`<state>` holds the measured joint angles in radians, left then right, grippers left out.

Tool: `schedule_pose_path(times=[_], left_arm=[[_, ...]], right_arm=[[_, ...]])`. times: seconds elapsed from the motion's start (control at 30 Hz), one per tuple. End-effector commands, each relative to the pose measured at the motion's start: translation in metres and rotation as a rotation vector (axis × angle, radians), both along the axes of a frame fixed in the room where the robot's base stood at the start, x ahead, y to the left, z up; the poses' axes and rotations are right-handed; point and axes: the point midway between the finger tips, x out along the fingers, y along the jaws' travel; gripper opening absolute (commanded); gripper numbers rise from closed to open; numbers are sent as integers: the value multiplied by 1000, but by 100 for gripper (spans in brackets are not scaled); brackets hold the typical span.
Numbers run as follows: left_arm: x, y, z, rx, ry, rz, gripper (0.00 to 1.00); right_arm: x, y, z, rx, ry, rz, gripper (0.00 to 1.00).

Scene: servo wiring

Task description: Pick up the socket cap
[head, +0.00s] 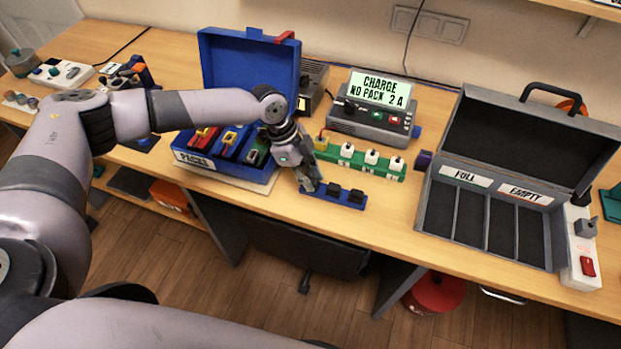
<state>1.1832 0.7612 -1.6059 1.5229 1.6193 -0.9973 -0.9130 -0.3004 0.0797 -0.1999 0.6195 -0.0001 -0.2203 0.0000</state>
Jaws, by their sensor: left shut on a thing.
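A blue bar (350,204) lies on the table near its front edge, with dark square caps on top. My left gripper (306,186) points down at the left end of this bar. It is shut on a small dark thing there, most likely the socket cap, which its fingers largely hide. I cannot tell whether that cap is clear of the bar. A dark cap (334,189) and another dark cap (356,196) sit on the bar to the right of the fingers. My right gripper is not in view.
Behind the bar lie a green strip (391,172) with white plugs and a charger (345,122) reading "CHARGE NO PACK 2 A". An open blue case (247,64) holding packs stands left, and an open grey case (434,219) right. Bare table lies right of the bar.

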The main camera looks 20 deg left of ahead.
Motion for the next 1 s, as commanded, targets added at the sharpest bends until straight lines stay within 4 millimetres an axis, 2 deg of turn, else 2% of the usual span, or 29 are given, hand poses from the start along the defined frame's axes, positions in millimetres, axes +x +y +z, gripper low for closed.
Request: schedule_pose_path(times=[0.17, 0.27, 0.37, 0.7, 0.83, 1.0], left_arm=[[1, 0, 11, -2, -2, 0, 2], [1, 0, 26, -2, -5, 0, 2], [2, 0, 47, -2, -6, -1, 2], [1, -1, 144, -2, -7, -1, 2], [1, 0, 172, -1, -5, -2, 2], [1, 0, 193, -1, -3, 0, 2]], right_arm=[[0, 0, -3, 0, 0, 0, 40], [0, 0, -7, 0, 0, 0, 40], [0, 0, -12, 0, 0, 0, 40], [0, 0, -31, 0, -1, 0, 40], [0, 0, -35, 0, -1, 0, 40], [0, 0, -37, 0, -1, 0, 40]])
